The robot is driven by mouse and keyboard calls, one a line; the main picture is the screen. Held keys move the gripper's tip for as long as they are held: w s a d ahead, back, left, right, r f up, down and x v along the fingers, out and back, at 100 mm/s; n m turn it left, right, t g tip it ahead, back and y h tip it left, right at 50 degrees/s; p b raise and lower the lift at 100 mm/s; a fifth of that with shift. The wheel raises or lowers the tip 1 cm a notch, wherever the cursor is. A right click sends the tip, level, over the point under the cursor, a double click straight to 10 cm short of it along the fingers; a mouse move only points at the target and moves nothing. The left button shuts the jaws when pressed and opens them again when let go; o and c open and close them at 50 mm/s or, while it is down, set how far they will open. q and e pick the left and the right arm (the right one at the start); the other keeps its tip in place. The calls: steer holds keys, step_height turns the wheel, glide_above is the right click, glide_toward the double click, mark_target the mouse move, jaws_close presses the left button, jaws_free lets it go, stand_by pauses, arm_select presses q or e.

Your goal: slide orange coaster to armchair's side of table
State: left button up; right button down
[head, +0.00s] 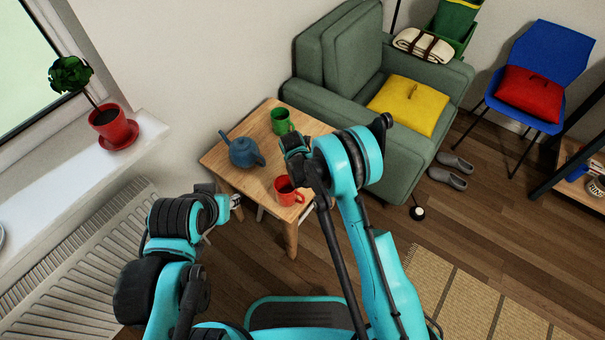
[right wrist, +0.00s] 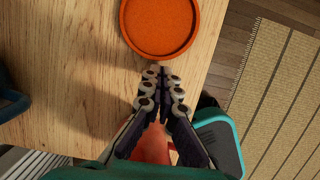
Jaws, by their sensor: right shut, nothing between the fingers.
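The orange coaster (right wrist: 160,25) lies flat on the wooden table (head: 222,162) at the top of the right wrist view, cut off by the frame. In the head view I cannot make it out; my right arm covers that part of the table. My right gripper (right wrist: 162,76) is shut and empty, fingertips just below the coaster's near rim; I cannot tell whether they touch it. The green armchair (head: 335,52) stands right of and behind the table. My left gripper (head: 236,203) is by the table's front left edge; its jaws are too small to judge.
A blue teapot (head: 243,152), a green mug (head: 281,121) and a red mug (head: 287,190) stand on the table. The red mug (right wrist: 154,145) is partly hidden beneath my right gripper in the wrist view. A radiator (head: 90,255) is at the left.

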steer(key=shift+w+f, duration=0.1)
steer(key=shift+f, duration=0.35)
steer(key=shift+w+d, duration=0.1)
